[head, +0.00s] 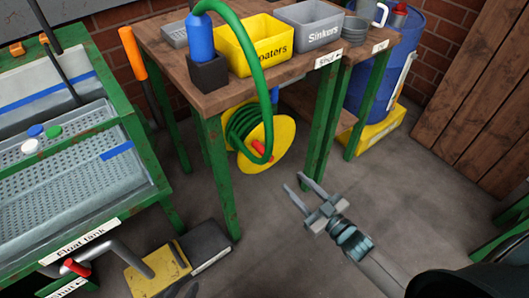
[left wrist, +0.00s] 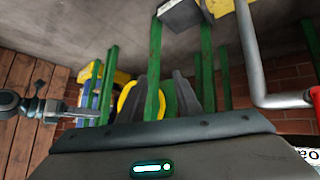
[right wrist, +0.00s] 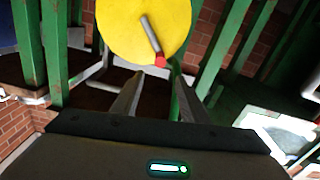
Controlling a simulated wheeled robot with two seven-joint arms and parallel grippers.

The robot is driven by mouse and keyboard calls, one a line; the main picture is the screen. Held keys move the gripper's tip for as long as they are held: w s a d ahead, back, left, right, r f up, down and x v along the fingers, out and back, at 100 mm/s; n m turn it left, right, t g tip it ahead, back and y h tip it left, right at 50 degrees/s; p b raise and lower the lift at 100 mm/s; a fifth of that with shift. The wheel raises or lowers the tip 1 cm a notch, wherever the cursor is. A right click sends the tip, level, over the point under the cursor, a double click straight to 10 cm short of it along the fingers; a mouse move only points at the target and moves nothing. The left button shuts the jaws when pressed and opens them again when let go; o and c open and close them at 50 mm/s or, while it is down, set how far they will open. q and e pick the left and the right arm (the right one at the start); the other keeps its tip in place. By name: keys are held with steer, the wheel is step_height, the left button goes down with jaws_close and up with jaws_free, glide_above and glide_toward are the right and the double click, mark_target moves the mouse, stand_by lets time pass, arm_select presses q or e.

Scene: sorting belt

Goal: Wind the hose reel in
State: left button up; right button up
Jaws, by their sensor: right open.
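The hose reel (head: 283,143) is a yellow disc with green hose (head: 240,122) wound behind it, under the wooden table. The hose also loops up over the table to a blue nozzle (head: 200,38) in a black block. A red crank handle (head: 262,151) sits on the disc face; in the right wrist view the red handle (right wrist: 160,62) ends a grey crank arm. My right gripper (head: 294,183) is open and empty, apart from the reel and below right of it. My left gripper (left wrist: 166,73) is open and empty in the left wrist view, with the reel (left wrist: 127,102) beyond it.
Green table legs (head: 218,175) stand beside the reel. The float tank bench (head: 75,190) is at left, with a red-ended grey lever (head: 100,256). A yellow and black pedal box (head: 160,268) lies on the floor.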

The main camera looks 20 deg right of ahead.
steer(key=b, duration=0.2)
glide_toward(256, 144)
steer(key=w, duration=0.3)
steer(key=w+a+f, duration=0.1)
steer(key=shift+w, duration=0.3)
arm_select(q)
steer(key=w+d+r+t+h, duration=0.1)
steer(key=w+d+r+t, duration=0.1)
steer(key=w+r+t, duration=0.1)
steer(key=shift+w+r+t, duration=0.3)
steer(key=shift+w+r, duration=0.05)
steer(key=shift+r, duration=0.45)
arm_select(e)
steer(key=shift+w+a, duration=0.25)
steer(key=shift+w, duration=0.45)
arm_select(q)
steer(key=shift+d, duration=0.1)
arm_select(e)
jaws_close()
